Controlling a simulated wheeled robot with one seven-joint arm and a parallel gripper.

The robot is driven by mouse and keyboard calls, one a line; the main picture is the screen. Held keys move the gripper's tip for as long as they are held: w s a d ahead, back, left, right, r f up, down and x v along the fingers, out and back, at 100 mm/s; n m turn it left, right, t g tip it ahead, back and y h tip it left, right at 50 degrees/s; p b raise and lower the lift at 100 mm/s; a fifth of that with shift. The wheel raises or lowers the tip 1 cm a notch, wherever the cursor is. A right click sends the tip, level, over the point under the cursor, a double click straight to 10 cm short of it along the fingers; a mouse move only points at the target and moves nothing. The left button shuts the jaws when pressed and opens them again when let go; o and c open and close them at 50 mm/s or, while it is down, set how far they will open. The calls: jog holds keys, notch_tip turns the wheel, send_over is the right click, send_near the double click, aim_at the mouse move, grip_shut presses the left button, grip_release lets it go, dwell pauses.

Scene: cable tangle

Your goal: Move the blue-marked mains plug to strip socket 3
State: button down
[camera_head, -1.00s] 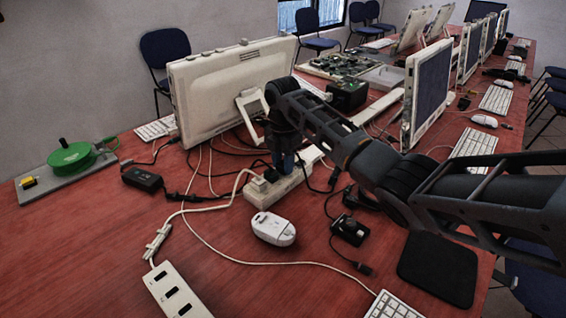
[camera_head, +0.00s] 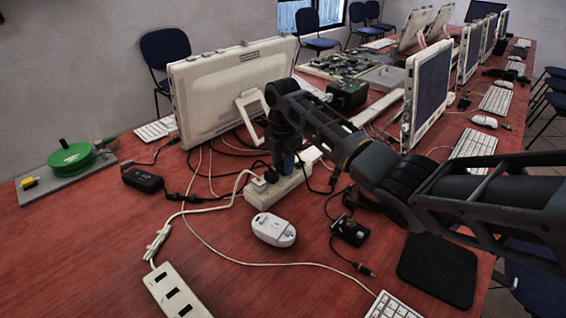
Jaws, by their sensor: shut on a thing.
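The white power strip (camera_head: 263,201) lies on the red table behind the white mouse, running away to the right. My gripper (camera_head: 285,168) points down over the middle of the strip. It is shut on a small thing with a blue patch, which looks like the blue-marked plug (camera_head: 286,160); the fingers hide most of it. I cannot tell whether its pins are in a socket. A dark plug (camera_head: 271,176) sits on the strip just left of my gripper. A white plug (camera_head: 259,183) with a white cable is at the strip's near end. Socket numbers are not readable.
A white mouse (camera_head: 273,229) lies in front of the strip. A black adapter (camera_head: 143,180) and tangled cables lie left. A white slotted block (camera_head: 177,291) is at the front left. A monitor (camera_head: 230,90) stands behind; a small black device (camera_head: 349,230) lies right.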

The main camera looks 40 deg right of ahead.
jog(key=shift+r, duration=0.15)
jog(key=shift+r+p, duration=1.5)
jog(key=shift+p, duration=0.1)
jog(key=c, duration=1.3)
grip_release()
grip_shut()
jog(key=shift+s, duration=0.15)
